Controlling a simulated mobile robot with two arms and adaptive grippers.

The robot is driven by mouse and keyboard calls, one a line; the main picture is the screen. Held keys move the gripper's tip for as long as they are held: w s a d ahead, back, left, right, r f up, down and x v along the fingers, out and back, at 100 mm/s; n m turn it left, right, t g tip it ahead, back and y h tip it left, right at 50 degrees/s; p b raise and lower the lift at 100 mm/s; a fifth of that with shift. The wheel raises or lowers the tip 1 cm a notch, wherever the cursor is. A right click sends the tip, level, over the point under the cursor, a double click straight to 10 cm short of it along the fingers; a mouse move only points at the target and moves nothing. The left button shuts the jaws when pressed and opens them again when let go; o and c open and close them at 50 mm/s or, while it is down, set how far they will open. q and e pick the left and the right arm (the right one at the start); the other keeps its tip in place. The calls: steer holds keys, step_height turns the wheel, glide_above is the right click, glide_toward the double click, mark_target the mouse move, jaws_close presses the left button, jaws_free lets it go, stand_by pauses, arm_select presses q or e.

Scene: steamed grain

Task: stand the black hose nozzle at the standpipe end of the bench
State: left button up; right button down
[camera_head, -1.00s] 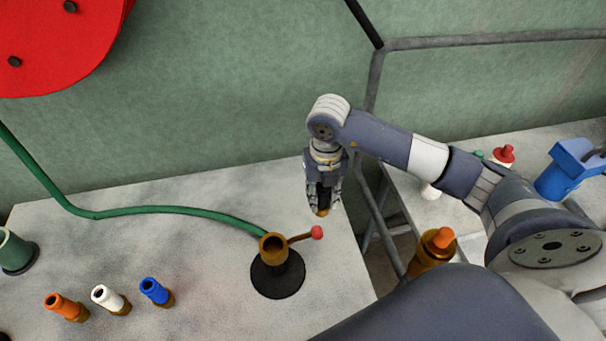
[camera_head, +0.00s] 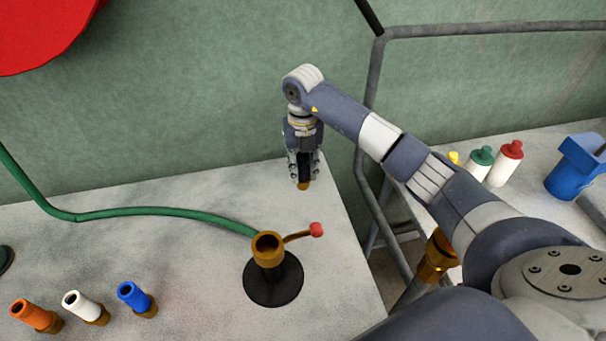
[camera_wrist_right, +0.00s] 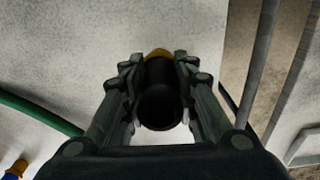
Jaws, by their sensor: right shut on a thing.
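The black hose nozzle (camera_wrist_right: 160,95) with a brass-coloured end is between the fingers of my right gripper (camera_head: 304,178), which is shut on it. In the head view the nozzle (camera_head: 304,172) is mostly hidden by the fingers, and its brass tip points down at the bench top. I cannot tell whether the tip touches the bench. The right gripper also shows in the wrist view (camera_wrist_right: 155,75). The brass standpipe (camera_head: 268,252) with a red-knobbed lever stands on a black round base at the right end of the bench (camera_head: 190,260), nearer than the nozzle. My left gripper is not in view.
Orange (camera_head: 33,314), white (camera_head: 84,306) and blue (camera_head: 135,298) nozzles stand at the front left. A green hose (camera_head: 150,210) runs to the standpipe. Right of the bench are a gap, grey pipes (camera_head: 374,130) and another table with bottles (camera_head: 506,163) and a blue object (camera_head: 575,167).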

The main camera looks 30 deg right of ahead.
steer(key=shift+f, duration=0.25)
steer(key=shift+f, duration=0.15)
steer(key=c, duration=1.3)
jaws_free()
step_height(320, 180, up, 12)
steer(key=shift+r, duration=0.2)
steer(key=shift+f, duration=0.1)
